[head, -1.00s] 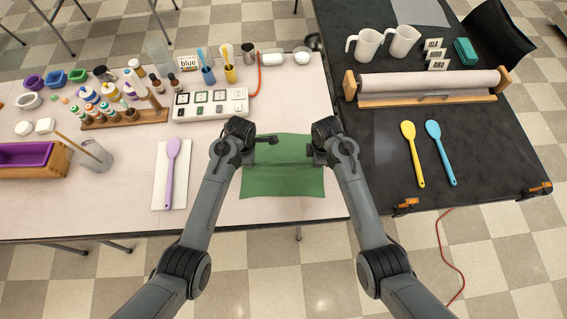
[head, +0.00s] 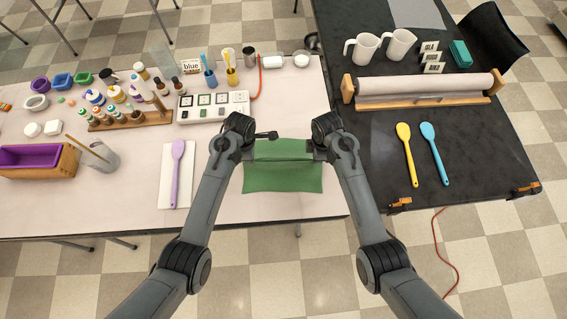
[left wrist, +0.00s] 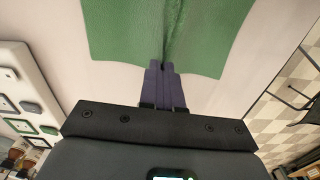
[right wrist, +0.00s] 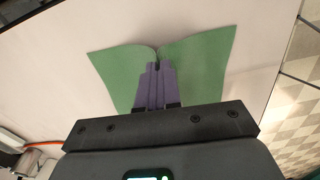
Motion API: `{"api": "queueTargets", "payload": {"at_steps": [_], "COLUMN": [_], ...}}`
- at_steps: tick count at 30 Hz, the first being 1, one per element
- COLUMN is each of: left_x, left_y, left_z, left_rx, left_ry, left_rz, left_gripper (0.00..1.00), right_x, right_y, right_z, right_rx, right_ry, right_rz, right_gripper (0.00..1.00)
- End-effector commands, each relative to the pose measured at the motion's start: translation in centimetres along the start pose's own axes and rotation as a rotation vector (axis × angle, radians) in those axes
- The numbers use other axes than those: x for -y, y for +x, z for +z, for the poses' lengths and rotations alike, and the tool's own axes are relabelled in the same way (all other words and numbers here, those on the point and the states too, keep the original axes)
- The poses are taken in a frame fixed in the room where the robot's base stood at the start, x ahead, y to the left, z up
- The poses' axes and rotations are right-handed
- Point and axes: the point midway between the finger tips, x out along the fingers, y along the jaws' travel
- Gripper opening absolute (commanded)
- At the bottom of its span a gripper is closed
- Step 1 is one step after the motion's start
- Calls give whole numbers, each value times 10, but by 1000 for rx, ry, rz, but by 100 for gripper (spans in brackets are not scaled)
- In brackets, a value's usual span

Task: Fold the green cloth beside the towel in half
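The green cloth (head: 283,178) lies on the pale table near its front edge, with a crease or ridge running across it from left to right. My left gripper (left wrist: 164,68) is shut on the cloth's left edge; a dark crease runs from its fingertips into the cloth. My right gripper (right wrist: 157,68) is shut on the right edge, where the cloth draws up into a notch at the fingertips. In the head view the fingertips are small and partly hidden by my wrists. A white flat piece (head: 166,190), possibly the towel, lies to the left under a purple spatula (head: 177,165).
A bottle rack (head: 130,118) is farther left. The black table (head: 460,185) on the right holds a paper roll (head: 425,88) and two spatulas. Bare table lies left of the cloth.

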Motion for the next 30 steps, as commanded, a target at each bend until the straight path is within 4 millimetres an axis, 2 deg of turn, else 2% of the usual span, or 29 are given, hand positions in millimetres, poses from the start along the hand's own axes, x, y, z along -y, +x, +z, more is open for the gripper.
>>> {"api": "queueTargets", "payload": {"at_steps": [8, 14, 20, 30], "left_x": [0, 0, 0, 0], "left_y": [0, -10, -34, -88], "left_z": [0, 0, 0, 1], "left_rx": [0, 0, 0, 0], "left_ry": [0, -1, -1, 0], "left_rz": [0, 0, 0, 0], "left_gripper": [0, 0, 0, 0], "right_x": [0, 0, 0, 0], "right_y": [0, -10, -35, -88], "right_z": [0, 0, 0, 0], "right_rx": [0, 0, 0, -1], "right_ry": [0, 0, 0, 1], "right_rz": [0, 0, 0, -1], "right_gripper": [0, 0, 0, 0]}}
